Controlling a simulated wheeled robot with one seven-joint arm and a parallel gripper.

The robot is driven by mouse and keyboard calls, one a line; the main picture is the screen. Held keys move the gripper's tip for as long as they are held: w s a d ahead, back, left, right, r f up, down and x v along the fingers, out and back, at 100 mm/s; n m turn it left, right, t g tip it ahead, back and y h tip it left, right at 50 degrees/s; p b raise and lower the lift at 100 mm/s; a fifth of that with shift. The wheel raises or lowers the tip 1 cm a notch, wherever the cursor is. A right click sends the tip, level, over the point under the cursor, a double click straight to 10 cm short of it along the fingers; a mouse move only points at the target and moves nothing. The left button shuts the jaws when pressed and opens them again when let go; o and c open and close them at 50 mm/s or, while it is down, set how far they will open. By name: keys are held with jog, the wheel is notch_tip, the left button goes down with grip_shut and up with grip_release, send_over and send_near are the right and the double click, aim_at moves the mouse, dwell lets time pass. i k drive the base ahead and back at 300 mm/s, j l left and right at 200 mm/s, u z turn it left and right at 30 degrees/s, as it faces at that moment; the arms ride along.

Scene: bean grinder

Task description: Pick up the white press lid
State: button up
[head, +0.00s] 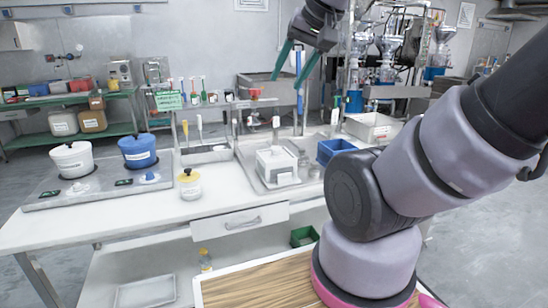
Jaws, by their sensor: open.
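A white pot (73,163) stands on a grey tray at the left of the table. Its white lid (70,148), with a small knob, sits on top. I cannot tell for sure that this is the white press lid. A boxy white unit (277,165) stands in a shallow metal tray near the middle of the table. My gripper (285,84) is high up, above and behind the middle of the table. Its two green fingers point down, are spread apart and hold nothing.
A blue pot (139,155) stands beside the white one. The table (120,218) is bare at the front left.

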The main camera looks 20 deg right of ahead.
aim_at(276, 153)
jog(key=i+z, duration=0.2)
jog(key=i, duration=0.25)
jog(key=i+j+z, duration=0.2)
jog(key=i, duration=0.3)
jog(key=z, duration=1.25)
